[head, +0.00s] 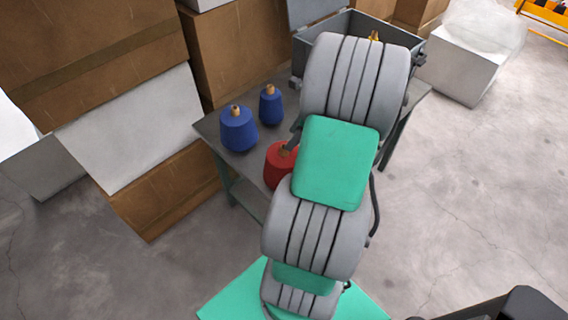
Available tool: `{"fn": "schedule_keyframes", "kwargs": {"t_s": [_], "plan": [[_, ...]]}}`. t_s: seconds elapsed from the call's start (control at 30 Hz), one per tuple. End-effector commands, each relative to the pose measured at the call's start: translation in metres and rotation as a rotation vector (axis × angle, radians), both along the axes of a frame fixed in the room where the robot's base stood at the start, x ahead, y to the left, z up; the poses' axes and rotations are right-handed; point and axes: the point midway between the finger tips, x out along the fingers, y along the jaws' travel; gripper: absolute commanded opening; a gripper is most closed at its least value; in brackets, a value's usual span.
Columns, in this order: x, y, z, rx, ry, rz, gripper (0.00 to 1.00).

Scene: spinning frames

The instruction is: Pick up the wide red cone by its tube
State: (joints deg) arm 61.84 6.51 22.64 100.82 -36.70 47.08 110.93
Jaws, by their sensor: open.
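The wide red cone (276,169) stands on the table at its near edge, partly hidden behind my arm. Its top is close to a small grey part of my gripper (291,143), which shows just left of the green arm cover. My gripper is open, mostly hidden by my arm. Its fingers are at or just above the cone's tube; I cannot tell whether they are around it or touch it.
A wide blue cone (239,130) and a narrower blue cone (270,106) stand upright on the grey table (212,125), left of my arm. A grey open bin (345,24) stands at the table's back.

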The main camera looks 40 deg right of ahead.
Motion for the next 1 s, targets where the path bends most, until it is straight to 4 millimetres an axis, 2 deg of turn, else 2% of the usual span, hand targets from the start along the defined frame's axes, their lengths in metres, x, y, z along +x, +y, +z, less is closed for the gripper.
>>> {"fn": "schedule_keyframes", "kwargs": {"t_s": [0.3, 0.57, 1.0], "plan": [[0.015, 0.015, -0.047, 0.000, 0.001, 0.005, 0.54], [0.016, 0.015, -0.051, -0.003, 0.000, 0.003, 0.53], [0.016, 0.015, -0.050, -0.002, 0.001, 0.004, 0.17]]}}
